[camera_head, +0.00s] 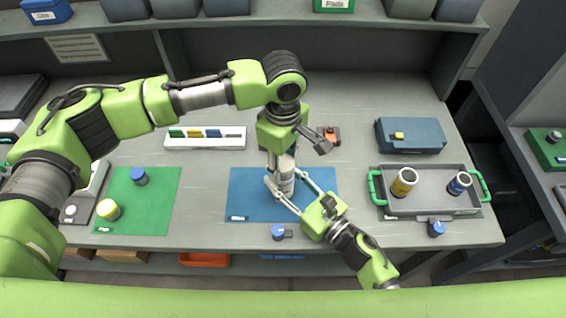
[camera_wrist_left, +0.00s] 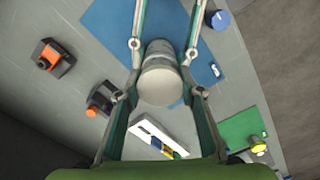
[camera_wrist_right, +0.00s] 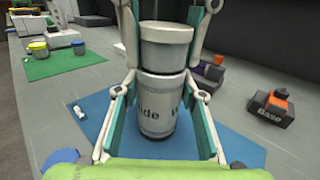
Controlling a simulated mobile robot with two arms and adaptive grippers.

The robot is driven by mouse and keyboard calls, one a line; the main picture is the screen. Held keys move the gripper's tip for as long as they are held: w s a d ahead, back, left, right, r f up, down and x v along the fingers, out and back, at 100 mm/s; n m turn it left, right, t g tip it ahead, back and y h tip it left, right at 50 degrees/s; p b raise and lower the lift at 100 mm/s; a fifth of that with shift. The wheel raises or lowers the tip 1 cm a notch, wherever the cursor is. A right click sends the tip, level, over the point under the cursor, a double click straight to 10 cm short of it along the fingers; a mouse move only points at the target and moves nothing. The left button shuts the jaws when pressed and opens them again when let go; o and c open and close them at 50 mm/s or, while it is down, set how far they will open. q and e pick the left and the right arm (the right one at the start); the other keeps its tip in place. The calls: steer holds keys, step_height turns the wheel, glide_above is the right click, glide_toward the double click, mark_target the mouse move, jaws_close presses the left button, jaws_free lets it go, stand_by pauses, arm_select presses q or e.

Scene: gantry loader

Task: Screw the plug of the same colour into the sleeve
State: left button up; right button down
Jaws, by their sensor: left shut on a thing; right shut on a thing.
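A white-grey sleeve (camera_wrist_right: 158,108) with dark lettering stands upright on the blue mat (camera_head: 240,190). A pale grey plug (camera_wrist_right: 166,45) sits at its top, in line with it; a dark seam shows between them, and I cannot tell how deep the plug is in. My left gripper (camera_head: 287,156) comes from above and is shut on the plug, which also shows in the left wrist view (camera_wrist_left: 162,82). My right gripper (camera_head: 286,183) comes from the front right and is shut around the sleeve, with a finger on each side.
A green mat (camera_head: 150,215) at left carries yellow (camera_head: 108,209) and blue (camera_head: 140,176) plugs.

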arm_select(q)
steer(key=m, duration=1.2)
steer(key=shift+m, duration=0.4)
steer(key=m, duration=0.5)
steer(key=shift+m, duration=0.3)
steer(key=m, duration=2.2)
steer(key=shift+f, duration=0.1)
steer(key=m, duration=0.6)
steer(key=shift+m, duration=0.4)
steer(key=o, duration=1.2)
